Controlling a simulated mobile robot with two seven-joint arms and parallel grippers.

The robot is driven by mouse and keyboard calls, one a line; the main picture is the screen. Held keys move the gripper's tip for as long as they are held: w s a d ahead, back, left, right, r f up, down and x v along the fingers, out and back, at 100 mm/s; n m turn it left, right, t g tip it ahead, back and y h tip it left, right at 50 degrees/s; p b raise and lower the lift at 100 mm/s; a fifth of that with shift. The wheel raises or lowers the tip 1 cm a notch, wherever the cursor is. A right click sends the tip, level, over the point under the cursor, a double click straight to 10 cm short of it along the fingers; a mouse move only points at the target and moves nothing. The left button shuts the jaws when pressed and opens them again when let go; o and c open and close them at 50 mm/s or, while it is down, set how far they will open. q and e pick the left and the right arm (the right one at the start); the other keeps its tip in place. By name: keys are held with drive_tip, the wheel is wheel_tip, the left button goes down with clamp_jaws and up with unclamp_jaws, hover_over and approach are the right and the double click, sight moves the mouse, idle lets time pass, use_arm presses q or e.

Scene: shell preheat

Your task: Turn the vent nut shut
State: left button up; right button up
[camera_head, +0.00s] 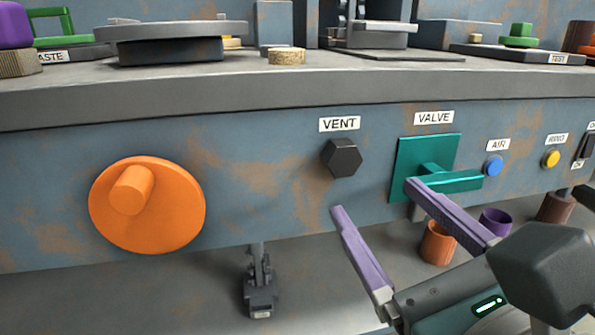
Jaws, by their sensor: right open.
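The vent nut (342,158) is a dark hexagonal nut on the rusty blue front panel, under the white VENT label (339,124). My right gripper (372,197) comes in from the lower right with two purple fingers spread wide apart. Its fingertips are below the nut in the picture, one lower left and one lower right of it, and nothing is between them. The right finger's tip overlaps the teal valve handle (455,181) in the picture; I cannot tell whether they touch. My left gripper is not in view.
An orange disc with a knob (170,228) is left on the panel. The teal valve plate (425,150), blue AIR button (493,166) and yellow button (551,158) are to the right. The bench edge (250,92) juts above. Orange (437,245) and purple (496,221) cups stand below.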

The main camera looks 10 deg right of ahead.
sight(346, 165)
drive_tip(key=w, duration=0.8)
drive_tip(key=shift+w+a+r+p, duration=0.1)
drive_tip(key=shift+w+a+p, duration=0.05)
drive_tip(key=shift+p, duration=0.15)
clamp_jaws()
